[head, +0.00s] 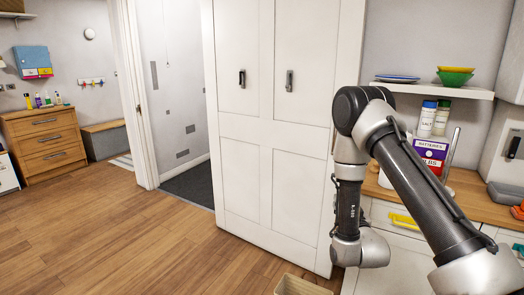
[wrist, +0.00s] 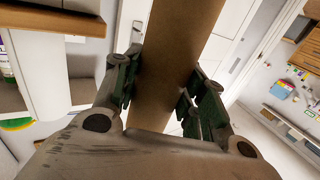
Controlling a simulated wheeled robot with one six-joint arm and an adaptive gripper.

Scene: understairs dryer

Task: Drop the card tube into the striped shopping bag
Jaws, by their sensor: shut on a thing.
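The card tube (wrist: 182,30) is a plain brown length in the wrist view, running from the top edge down between my gripper's fingers. My gripper (wrist: 160,88) is shut on it, with a dark green-grey finger pad on each side. The tube's far end is cut off by the picture's top edge. In the head view my arm fills the right side, and neither the gripper nor the tube shows there. I see no striped shopping bag in either view.
A white panelled door (head: 275,130) stands at the centre. A worktop (head: 470,195) with bottles and a purple-white box (head: 430,153) is at right, below a shelf (head: 435,90) with bowls. A beige container (head: 302,287) is cut off at the bottom. The wooden floor (head: 130,225) is clear at left.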

